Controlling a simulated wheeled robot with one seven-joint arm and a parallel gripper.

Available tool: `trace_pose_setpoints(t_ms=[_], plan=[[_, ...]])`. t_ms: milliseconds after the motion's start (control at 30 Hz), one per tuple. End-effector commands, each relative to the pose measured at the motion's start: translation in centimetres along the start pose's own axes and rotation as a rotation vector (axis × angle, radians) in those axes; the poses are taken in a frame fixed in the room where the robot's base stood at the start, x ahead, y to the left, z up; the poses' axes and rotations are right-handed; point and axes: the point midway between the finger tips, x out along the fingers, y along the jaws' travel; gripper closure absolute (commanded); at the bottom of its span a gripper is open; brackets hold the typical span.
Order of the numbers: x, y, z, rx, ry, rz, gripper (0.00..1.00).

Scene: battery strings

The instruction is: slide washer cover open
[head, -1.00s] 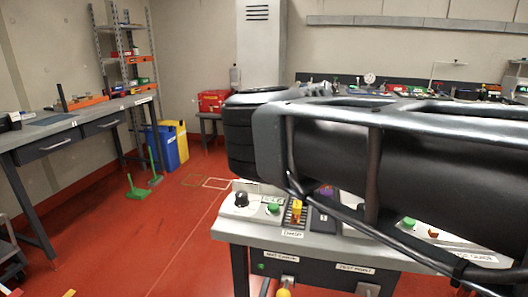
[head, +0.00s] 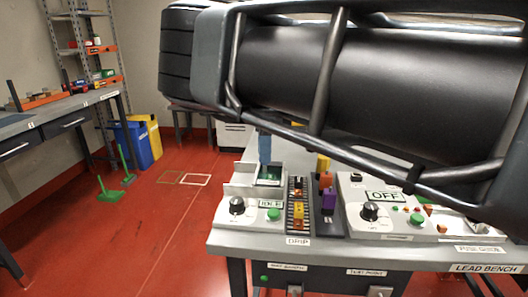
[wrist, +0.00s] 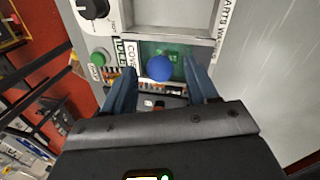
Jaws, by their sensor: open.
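The parts washer is a light grey unit with a black dial, a green button and an IDLE sign. Its body (head: 237,190) stands at the left end of the bench in the head view. In the wrist view, its green cover panel (wrist: 177,72) has a COVER label and a round blue knob (wrist: 159,68). My gripper (wrist: 158,66) is open, with one blue finger on each side of the knob. Contact cannot be told. In the head view, one blue finger (head: 265,148) shows above the washer; my arm hides much of the scene behind.
Right of the washer are a strip (head: 298,205) of coloured pieces marked DRIP and a unit (head: 385,208) with an OFF sign. The lead bench edge (head: 330,252) runs along the front.

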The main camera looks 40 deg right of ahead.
Motion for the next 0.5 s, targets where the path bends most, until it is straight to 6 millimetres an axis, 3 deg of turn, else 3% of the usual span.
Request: trace_pose_setpoints(t_ms=[400, 500], plan=[[1.04, 0.0, -0.02, 0.001, 0.0, -0.001, 0.42], [1.03, 0.0, -0.03, 0.001, 0.0, -0.001, 0.51]])
